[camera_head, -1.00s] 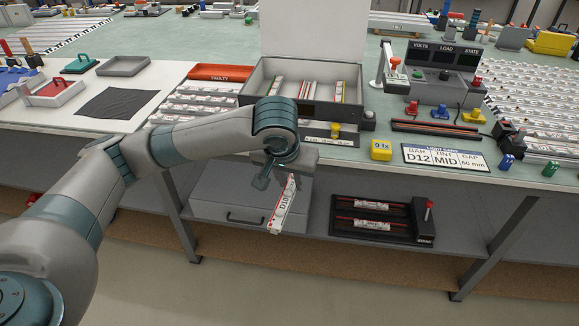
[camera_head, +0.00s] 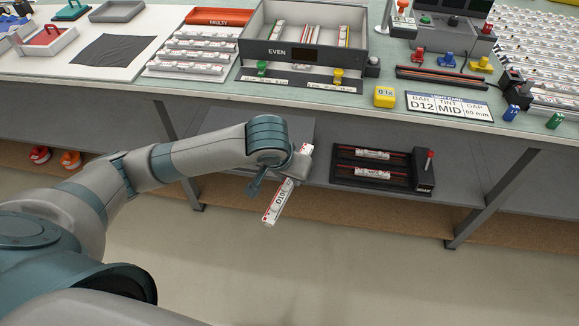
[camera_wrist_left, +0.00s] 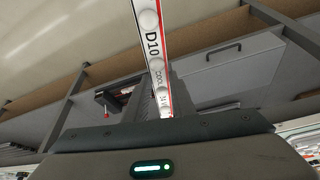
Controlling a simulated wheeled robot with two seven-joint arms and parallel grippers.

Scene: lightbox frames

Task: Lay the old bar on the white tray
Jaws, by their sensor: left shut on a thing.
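The old bar (camera_head: 277,204), a white bar marked D10 with red ends, is held in my left gripper (camera_head: 292,176). The bar hangs tilted in front of the bench, below its top and above the floor. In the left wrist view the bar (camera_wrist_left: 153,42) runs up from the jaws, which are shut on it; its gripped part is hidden. A pale tray-like board (camera_head: 157,66) with several bars lies on the bench top, left of the light box; I cannot tell if it is the white tray. My right gripper is not in view.
The light box (camera_head: 262,52) stands at the bench's front edge, with a red FAULTY tray (camera_head: 221,17) to its left. A black rack (camera_head: 345,180) with two bars is on the lower shelf. A black cloth (camera_head: 103,49) lies at left.

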